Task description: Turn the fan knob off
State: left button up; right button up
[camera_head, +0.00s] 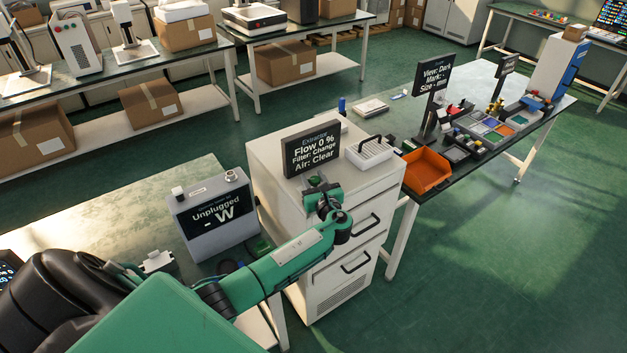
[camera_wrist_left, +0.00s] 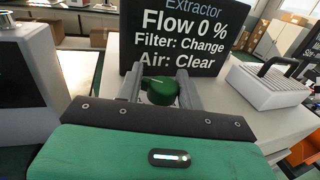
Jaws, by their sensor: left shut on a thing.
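The fan knob (camera_wrist_left: 162,91) is green and round with a pale pointer mark. In the left wrist view it sits between the fingers of my left gripper (camera_wrist_left: 163,92), which is shut on it. In the head view my left gripper (camera_head: 322,193) reaches the top of the white drawer cabinet, and the knob is largely hidden there. Right behind it stands the black extractor display (camera_head: 312,149), which reads "Flow 0 %", "Filter: Change", "Air: Clear". The same display (camera_wrist_left: 178,38) fills the upper middle of the left wrist view. My right gripper is not in view.
A white slotted box with a black handle (camera_head: 369,152) stands on the cabinet (camera_head: 270,160) right of the display. A grey unit reading "Unplugged" (camera_head: 214,217) stands to the left. An orange bin (camera_head: 427,172) sits on the bench at right. Green floor lies open beyond.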

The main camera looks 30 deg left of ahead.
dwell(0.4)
pick_arm(q)
jog(key=o, duration=1)
jog(key=shift+w, duration=0.1)
jog(key=shift+c, duration=0.2)
jog(key=shift+d, duration=0.1)
jog(key=shift+s+d, duration=0.25)
jog(key=shift+d, duration=0.05)
jog(key=b+v, duration=0.3)
jog(key=v, duration=1)
jog(key=shift+b, duration=0.4)
